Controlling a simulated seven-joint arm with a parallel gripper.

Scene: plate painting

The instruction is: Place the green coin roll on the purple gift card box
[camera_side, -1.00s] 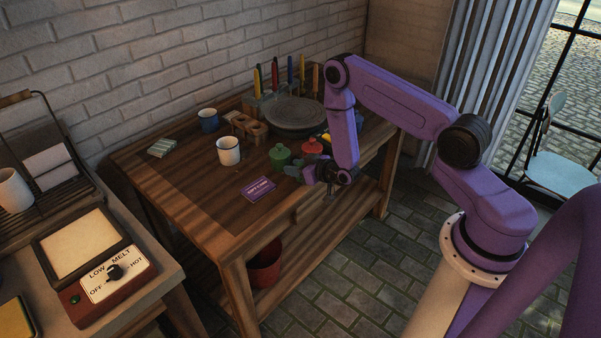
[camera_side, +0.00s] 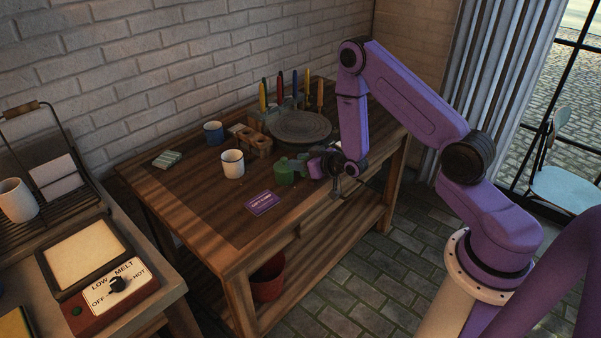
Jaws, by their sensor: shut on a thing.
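The purple gift card box (camera_side: 262,203) lies flat near the front edge of the wooden table, with pale lettering on top. My gripper (camera_side: 303,165) is low over the table, behind and right of the box and apart from it. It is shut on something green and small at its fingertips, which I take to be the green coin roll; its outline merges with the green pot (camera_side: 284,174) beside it. I cannot tell whether the held thing touches the pot or the table.
A white mug (camera_side: 232,164) stands left of the green pot. A blue mug (camera_side: 213,133), a wooden holder (camera_side: 257,143) and a grey round turntable (camera_side: 300,127) are behind. A pale green stack (camera_side: 167,159) lies far left. Table around the box is clear.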

